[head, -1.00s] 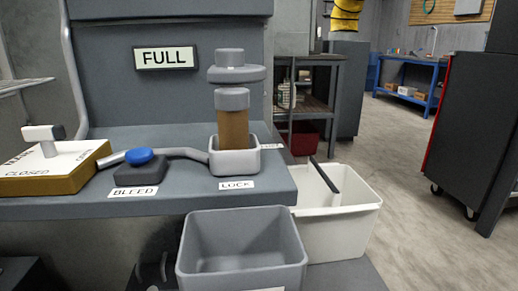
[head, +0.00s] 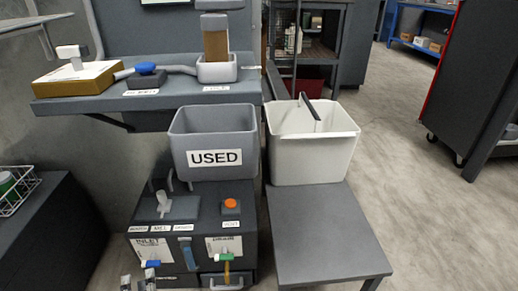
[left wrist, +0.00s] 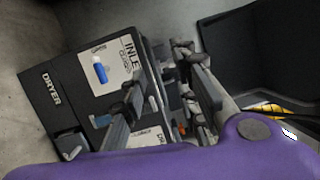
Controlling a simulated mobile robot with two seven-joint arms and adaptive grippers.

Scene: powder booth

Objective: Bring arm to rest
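My left gripper (head: 137,283) shows at the bottom edge of the head view, in front of the lower left of the dryer box (head: 192,232). In the left wrist view my left gripper (left wrist: 160,72) has its two fingers spread apart with nothing between them. The dryer box, labelled DRYER (left wrist: 52,88), lies beyond the fingers there, with its INLET label and blue handle (left wrist: 99,70) visible. I cannot tell whether the fingers touch the box. My right gripper is in neither view.
A grey bin marked USED (head: 213,157) stands above the dryer box. A white bin (head: 312,150) stands on a dark table (head: 325,235). The shelf (head: 150,103) holds a valve block, a blue knob and a filter column. Open floor (head: 430,220) lies right.

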